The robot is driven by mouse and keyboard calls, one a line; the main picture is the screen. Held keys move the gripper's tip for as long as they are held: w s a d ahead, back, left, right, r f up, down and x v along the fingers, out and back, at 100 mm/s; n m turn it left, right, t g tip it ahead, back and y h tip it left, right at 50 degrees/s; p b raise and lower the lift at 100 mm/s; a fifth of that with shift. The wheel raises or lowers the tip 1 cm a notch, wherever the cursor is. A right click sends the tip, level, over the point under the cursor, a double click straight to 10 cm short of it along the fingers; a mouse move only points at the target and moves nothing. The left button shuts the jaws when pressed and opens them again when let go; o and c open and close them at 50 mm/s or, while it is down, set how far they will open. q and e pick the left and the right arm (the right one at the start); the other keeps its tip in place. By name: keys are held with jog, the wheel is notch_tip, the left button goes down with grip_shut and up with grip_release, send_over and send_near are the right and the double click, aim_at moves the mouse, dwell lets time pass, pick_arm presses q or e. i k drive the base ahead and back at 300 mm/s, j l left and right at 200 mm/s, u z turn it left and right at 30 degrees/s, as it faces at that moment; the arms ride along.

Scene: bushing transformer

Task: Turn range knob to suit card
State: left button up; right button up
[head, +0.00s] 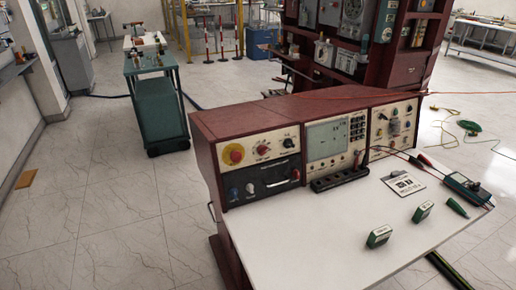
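A white card (404,183) with dark markings lies on the white bench top (300,240), in front of the red-brown console (205,150). Its print is too small to read. The console's left panel has a red and yellow button (232,154), a knob (262,150) with red on it, and a dark knob (288,143). Its right panel has a larger round knob (394,126) among small controls. I cannot tell which is the range knob, nor read any setting. Neither of my grippers shows in the head view.
Two green blocks (379,237) (423,212), a green pointed item (457,207) and a meter with leads (467,188) lie on the bench. A black strip (340,178) sits below the screen (327,139). A green cart (157,105) stands behind left. The bench's front middle is clear.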

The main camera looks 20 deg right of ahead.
aim_at(288, 143)
jog(key=j+z, duration=0.45)
jog(key=k+j+z, duration=0.1)
jog(key=j+z, duration=0.35)
jog(key=k+j+z, duration=0.1)
jog(key=j+z, duration=0.2)
jog(key=z, duration=0.15)
